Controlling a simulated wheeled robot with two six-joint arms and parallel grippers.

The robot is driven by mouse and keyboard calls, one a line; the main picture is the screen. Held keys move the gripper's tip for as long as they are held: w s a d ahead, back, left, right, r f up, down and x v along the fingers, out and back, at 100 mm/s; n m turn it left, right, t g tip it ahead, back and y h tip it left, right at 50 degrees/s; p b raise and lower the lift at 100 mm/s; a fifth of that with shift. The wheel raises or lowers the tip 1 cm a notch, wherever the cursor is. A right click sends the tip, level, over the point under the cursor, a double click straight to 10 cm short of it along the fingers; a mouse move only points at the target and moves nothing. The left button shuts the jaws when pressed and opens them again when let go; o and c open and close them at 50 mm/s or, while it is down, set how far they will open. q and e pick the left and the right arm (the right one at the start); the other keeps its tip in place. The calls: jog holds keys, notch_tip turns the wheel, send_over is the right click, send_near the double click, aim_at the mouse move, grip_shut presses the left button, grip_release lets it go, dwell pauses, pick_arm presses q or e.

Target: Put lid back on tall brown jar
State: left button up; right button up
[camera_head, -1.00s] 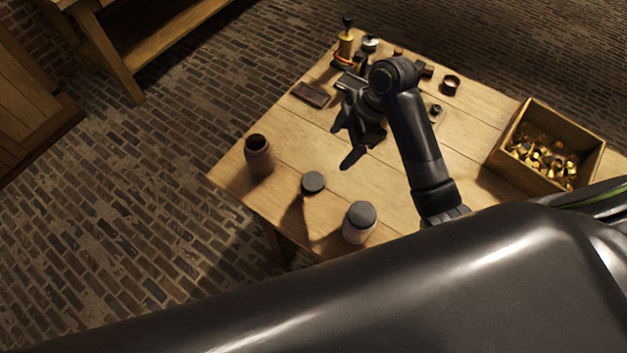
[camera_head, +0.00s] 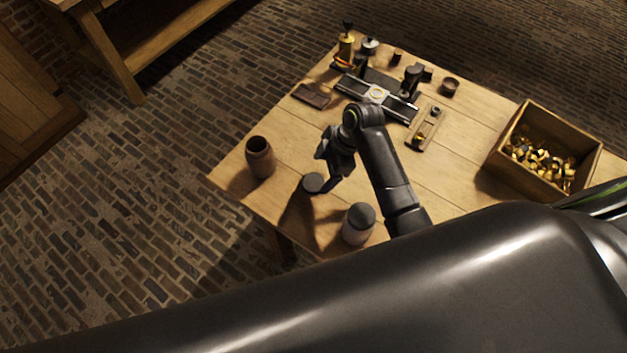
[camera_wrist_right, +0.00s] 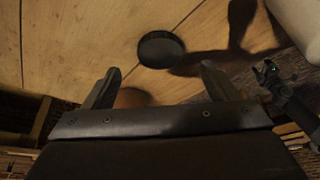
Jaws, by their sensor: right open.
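The tall brown jar (camera_head: 260,160) stands upright and open-topped near the table's left corner. A round dark lid (camera_head: 313,184) lies on the table to its right. The lid also shows in the right wrist view (camera_wrist_right: 160,48), just beyond the fingertips and roughly centred between them. My right gripper (camera_head: 329,168) is open and empty beside the lid. It seems apart from the lid. In the wrist view a brown rounded shape (camera_wrist_right: 132,97), perhaps the brown jar, is partly hidden behind the gripper. My left gripper is not seen.
A pale jar with a dark lid (camera_head: 358,226) stands near the front edge, close to the loose lid. A wooden box of brass pieces (camera_head: 497,157) is at the right. Tools and a black metal slide (camera_head: 352,86) fill the back. The table between is mostly clear.

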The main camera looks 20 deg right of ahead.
aim_at(314, 182)
jog(key=shift+p+x, duration=0.45)
jog(key=shift+x, duration=1.9)
jog(key=c, duration=1)
